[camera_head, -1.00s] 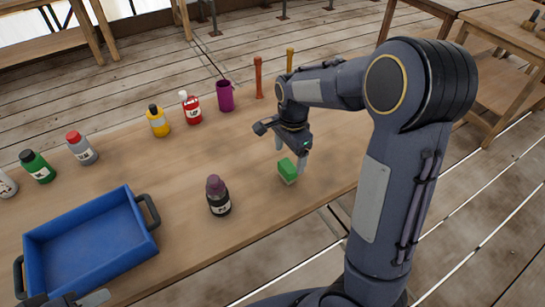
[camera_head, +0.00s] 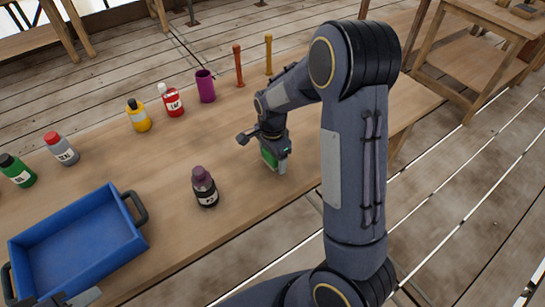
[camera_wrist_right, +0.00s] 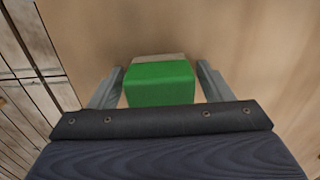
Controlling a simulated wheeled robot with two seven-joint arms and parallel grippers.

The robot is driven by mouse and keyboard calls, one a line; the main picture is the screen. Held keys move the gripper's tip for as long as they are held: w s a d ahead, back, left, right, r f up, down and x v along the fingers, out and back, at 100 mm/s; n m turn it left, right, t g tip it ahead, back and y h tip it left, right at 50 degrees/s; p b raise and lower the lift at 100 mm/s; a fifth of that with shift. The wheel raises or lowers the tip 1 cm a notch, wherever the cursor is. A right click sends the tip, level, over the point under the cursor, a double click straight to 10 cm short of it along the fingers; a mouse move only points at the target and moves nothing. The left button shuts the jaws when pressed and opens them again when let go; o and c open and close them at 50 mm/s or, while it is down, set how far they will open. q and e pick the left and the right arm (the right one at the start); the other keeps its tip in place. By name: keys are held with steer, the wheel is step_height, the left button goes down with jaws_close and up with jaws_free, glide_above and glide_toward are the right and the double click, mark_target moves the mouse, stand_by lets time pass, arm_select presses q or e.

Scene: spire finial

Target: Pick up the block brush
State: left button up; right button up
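The block brush is a green block (camera_head: 268,157) with a pale underside, near the table's front edge in the head view, partly covered by my right gripper (camera_head: 275,165). In the right wrist view the green block (camera_wrist_right: 160,84) lies between the two fingers of my right gripper (camera_wrist_right: 160,72). The fingers are open, one on each side, with a gap showing on both sides. A pale strip shows at the block's far edge. Only a small part of my left gripper (camera_head: 80,299) shows at the bottom left, beside the blue tray; its opening is hidden.
A dark bottle with a purple cap (camera_head: 204,188) stands left of the right gripper. The empty blue tray (camera_head: 75,240) is at the left. Yellow (camera_head: 138,116) and red (camera_head: 171,100) bottles, a purple cup (camera_head: 205,87) and two upright sticks (camera_head: 238,66) stand farther back.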

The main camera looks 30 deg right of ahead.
steer(key=c, duration=0.8)
steer(key=shift+c, duration=0.2)
steer(key=shift+r, duration=0.15)
steer(key=shift+r, duration=0.2)
step_height(320, 180, up, 2)
steer(key=shift+r, duration=0.1)
steer(key=s+a+r, duration=0.2)
steer(key=s+r, duration=0.8)
steer(key=s, duration=0.3)
steer(key=shift+s+a, duration=0.2)
steer(key=shift+s, duration=0.2)
steer(key=shift+r, duration=0.1)
